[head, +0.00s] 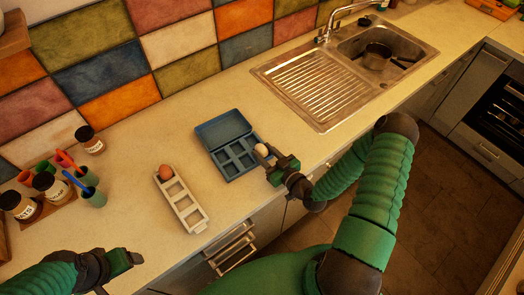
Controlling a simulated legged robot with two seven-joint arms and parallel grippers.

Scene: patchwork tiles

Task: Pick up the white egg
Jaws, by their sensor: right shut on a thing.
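My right gripper (267,157) is shut on the white egg (262,150), which shows pale between its fingers. The gripper is at the right edge of an open blue box (213,166) with compartments, near the counter's front edge. I cannot tell how high the egg is above the counter. A white egg tray (190,213) lies left of the blue box, with a brown egg (165,173) in its far end. My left gripper (136,257) is low at the left, over the counter's front; its fingers are too unclear to tell their opening.
A metal sink (388,45) with a ribbed drainer (314,84) is at the back right, with a dark pot (376,57) in it. The counter between tray and jars is clear.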

